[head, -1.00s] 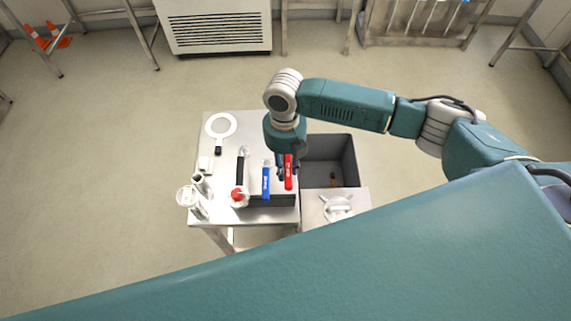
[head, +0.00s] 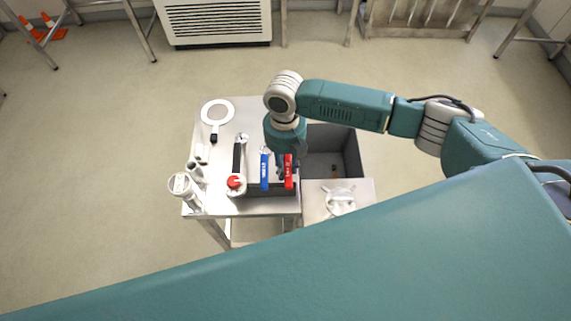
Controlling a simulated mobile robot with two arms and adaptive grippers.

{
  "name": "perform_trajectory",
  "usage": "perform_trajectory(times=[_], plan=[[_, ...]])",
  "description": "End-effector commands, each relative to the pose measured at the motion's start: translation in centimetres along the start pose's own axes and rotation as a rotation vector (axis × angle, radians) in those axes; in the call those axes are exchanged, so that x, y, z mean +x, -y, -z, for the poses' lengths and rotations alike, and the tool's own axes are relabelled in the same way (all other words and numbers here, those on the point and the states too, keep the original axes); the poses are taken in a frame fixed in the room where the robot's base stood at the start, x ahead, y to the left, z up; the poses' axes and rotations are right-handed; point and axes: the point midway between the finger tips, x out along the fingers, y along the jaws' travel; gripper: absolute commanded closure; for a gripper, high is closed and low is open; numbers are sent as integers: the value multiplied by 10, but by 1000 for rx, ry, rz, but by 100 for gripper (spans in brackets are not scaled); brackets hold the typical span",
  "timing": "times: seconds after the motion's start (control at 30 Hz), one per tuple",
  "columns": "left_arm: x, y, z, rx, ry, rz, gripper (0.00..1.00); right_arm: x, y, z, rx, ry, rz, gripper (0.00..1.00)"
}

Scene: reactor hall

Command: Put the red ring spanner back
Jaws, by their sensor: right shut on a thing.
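The red ring spanner (head: 288,173) is at the right side of the metal table, with its red handle pointing toward me. My right gripper (head: 282,171) comes down from above and is shut on it; the wrist hides its far end. The spanner is over the right part of a dark grey holder (head: 262,190); I cannot tell whether it touches it. My left gripper is out of view.
A deep dark bin (head: 345,145) stands right of the table, with a small object inside. A pale surface (head: 316,205) with a white fitting (head: 340,201) is in front of it.

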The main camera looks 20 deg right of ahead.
Motion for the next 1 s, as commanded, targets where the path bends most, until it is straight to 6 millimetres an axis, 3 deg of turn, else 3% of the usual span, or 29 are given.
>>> perform_trajectory(times=[0.8,0.83,0.9,1.0], plan=[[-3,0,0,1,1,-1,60,2,0,0,0,0,0,100],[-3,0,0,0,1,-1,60,2,0,0,0,0,0,69],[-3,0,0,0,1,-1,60,2,0,0,0,0,0,55],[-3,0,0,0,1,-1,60,2,0,0,0,0,0,53]])
